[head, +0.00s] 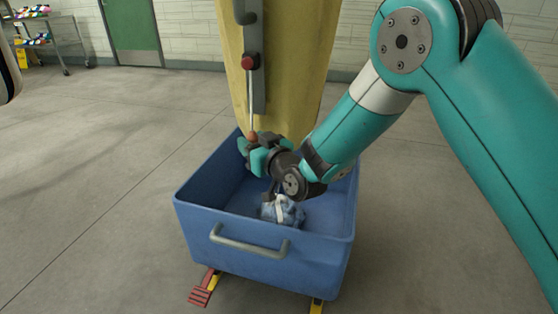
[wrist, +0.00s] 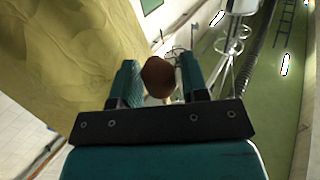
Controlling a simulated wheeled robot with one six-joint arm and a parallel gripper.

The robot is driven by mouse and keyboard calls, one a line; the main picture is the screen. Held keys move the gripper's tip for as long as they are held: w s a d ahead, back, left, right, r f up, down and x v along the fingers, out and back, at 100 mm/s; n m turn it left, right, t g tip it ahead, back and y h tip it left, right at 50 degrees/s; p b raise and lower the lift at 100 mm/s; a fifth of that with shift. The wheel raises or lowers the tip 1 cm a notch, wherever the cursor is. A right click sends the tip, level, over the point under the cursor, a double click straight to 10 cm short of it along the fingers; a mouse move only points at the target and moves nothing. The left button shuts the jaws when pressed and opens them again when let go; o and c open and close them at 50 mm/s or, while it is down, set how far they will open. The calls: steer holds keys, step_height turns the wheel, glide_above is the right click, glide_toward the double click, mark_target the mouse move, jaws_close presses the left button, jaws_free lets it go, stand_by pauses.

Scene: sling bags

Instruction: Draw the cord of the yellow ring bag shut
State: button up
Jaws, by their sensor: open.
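The yellow bag (head: 290,60) hangs above and partly into a blue wheeled bin. A grey strip runs down its front, with a red fitting (head: 250,62). A thin pale cord (head: 250,103) hangs straight down from the fitting to a brown ball (head: 252,136). My gripper (head: 257,152) is open at the cord's lower end, over the bin. In the wrist view the brown ball (wrist: 158,77) shows between the two teal fingers of my gripper (wrist: 161,84), with a gap beside the right finger. Contact with the left finger is unclear. The yellow bag (wrist: 65,60) fills the left there.
The blue bin (head: 265,262) has a front handle, and a crumpled blue-white bundle (head: 282,211) lies inside. Red and yellow pieces show under its front edge. A shelf cart (head: 45,35) and green door (head: 130,28) are far back left. The floor at left is clear.

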steer(key=b+v, duration=1)
steer(key=v, duration=0.5)
steer(key=shift+s+d+b, duration=0.2)
steer(key=shift+b, duration=0.2)
